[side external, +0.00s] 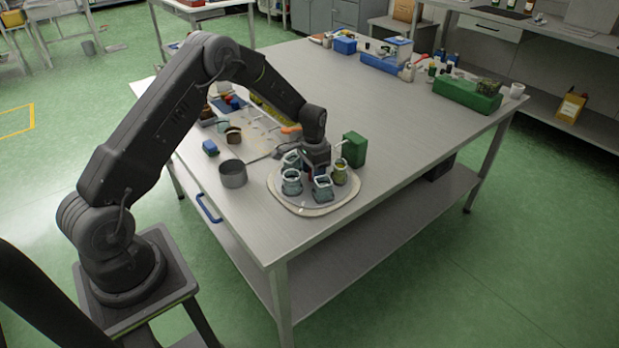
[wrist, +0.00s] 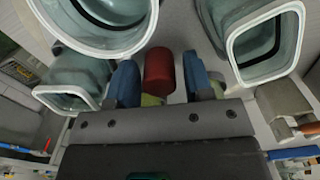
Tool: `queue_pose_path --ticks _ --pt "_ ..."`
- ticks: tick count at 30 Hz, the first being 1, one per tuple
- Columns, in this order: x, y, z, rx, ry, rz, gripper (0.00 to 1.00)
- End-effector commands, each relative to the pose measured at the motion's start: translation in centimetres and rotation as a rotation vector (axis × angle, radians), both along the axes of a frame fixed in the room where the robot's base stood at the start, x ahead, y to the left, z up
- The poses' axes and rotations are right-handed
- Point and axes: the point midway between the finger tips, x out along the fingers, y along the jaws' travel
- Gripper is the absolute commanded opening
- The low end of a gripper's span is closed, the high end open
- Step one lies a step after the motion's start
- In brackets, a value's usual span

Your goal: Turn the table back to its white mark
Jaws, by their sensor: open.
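The round turntable (side external: 310,211) sits near the front corner of the grey table, its pale rim showing. Several pale green jars with white rims stand on it, one at its front left (side external: 291,186) and one at the front (side external: 322,190). A yellowish jar (side external: 340,174) stands at its right. My gripper (side external: 317,174) points down among the jars over the middle. In the wrist view, its two blue fingers (wrist: 161,84) are open on either side of a red post (wrist: 158,72); I see gaps beside it. I cannot make out the white mark.
A green box (side external: 354,150) stands close behind the turntable on the right. A dark grey pot (side external: 233,173) stands to its left, with a blue block (side external: 210,147) beyond. A green crate (side external: 467,95) stands at the far right edge. The table's middle is clear.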

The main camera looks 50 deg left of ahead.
Motion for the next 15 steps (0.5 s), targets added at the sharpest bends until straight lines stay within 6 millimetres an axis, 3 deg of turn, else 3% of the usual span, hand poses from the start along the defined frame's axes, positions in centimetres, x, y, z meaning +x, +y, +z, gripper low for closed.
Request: queue_pose_path --ticks 5,15 --pt "0.1 0.0 1.1 0.001 -0.002 0.000 0.47" --pt "0.0 0.0 5.9 0.001 -0.003 0.000 0.47"
